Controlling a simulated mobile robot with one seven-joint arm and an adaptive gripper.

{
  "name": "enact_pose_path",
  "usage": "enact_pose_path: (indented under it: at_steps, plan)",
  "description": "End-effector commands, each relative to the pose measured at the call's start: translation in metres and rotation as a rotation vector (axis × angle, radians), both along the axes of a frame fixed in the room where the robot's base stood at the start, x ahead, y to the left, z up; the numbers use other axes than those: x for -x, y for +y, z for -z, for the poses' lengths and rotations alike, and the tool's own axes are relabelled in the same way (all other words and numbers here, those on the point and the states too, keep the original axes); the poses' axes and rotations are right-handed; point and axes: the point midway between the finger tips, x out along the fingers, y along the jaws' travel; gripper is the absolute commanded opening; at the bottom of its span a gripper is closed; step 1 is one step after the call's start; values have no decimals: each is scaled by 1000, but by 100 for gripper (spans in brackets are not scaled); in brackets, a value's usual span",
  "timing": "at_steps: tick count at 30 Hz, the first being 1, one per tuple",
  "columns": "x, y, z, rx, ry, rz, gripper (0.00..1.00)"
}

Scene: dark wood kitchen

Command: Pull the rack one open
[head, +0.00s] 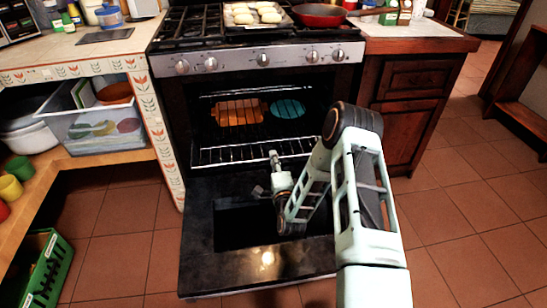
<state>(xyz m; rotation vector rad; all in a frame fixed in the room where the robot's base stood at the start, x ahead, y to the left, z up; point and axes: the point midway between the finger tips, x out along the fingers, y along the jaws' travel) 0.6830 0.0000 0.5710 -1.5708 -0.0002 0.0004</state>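The oven (192,115) stands with its door (240,262) folded down flat. A wire rack (225,154) shows inside, its front bars near the oven's opening. An orange slatted item (240,112) and a teal round item (287,108) sit further back in the oven. A second rack line (225,94) shows higher up. My gripper (274,158) is above the open door, close to the right part of the rack's front bars. It is small in view, and I cannot tell whether it touches the rack or whether its fingers are open.
The stovetop holds a tray of pale buns (252,14) and a red pan (319,14). A shelf with a clear plastic bin (105,125) stands left, a green crate (48,268) at lower left. A wood cabinet (410,110) stands right. Tiled floor (470,215) is clear at right.

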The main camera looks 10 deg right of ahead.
Motion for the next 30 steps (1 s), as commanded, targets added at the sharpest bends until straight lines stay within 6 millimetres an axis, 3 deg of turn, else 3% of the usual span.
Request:
enact_pose_path:
  at_steps: [6, 12, 22, 26, 30]
  plan:
    - [0, 0, 0, 0, 0, 1, 0]
    - [0, 0, 0, 0, 0, 1, 23]
    - [3, 0, 0, 0, 1, 0, 23]
    - [17, 0, 1, 0, 3, 0, 23]
    - [45, 0, 2, -1, 5, 0, 23]
